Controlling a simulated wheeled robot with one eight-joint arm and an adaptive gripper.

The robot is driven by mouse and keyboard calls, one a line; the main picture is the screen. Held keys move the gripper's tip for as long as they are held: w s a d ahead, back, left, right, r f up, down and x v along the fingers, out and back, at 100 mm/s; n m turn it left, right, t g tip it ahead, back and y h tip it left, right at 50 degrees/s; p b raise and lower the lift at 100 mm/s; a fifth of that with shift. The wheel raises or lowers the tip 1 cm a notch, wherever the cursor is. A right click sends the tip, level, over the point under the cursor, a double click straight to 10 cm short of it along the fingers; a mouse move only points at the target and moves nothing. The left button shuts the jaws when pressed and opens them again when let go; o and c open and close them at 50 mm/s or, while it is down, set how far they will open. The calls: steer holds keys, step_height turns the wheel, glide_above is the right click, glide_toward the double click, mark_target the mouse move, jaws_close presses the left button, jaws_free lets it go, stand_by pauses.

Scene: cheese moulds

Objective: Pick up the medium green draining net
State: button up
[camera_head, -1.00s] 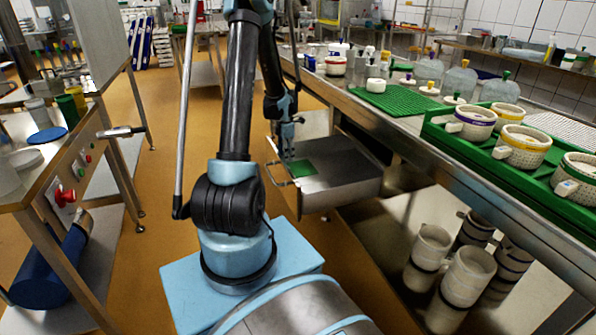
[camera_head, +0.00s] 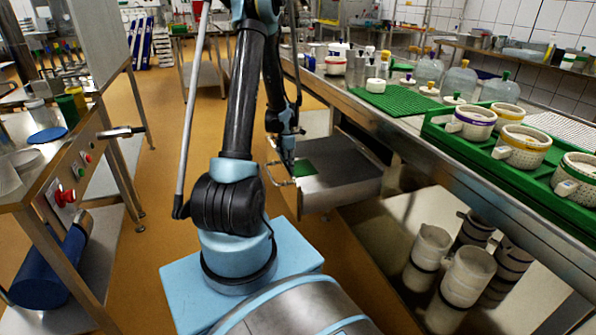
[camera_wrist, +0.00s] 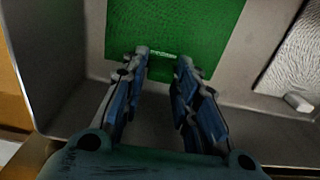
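The green draining net (camera_head: 305,168) lies flat in an open steel drawer (camera_head: 345,185) under the counter. In the wrist view the same net (camera_wrist: 180,25) is a textured green sheet on the drawer's grey floor. My gripper (camera_head: 288,172) is inside the drawer at the net's left side. In the wrist view my gripper (camera_wrist: 165,58) has its two fingers apart, with their tips over the net's near edge. A short pale strip shows on the net between the tips. Whether the fingers touch the net cannot be told.
A white textured sheet (camera_wrist: 295,50) and a small pale block (camera_wrist: 298,102) show at the right of the wrist view. A green mat (camera_head: 397,101) lies on the counter above. A green tray (camera_head: 434,130) holds several white moulds. The drawer walls surround my gripper.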

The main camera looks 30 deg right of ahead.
jaws_close()
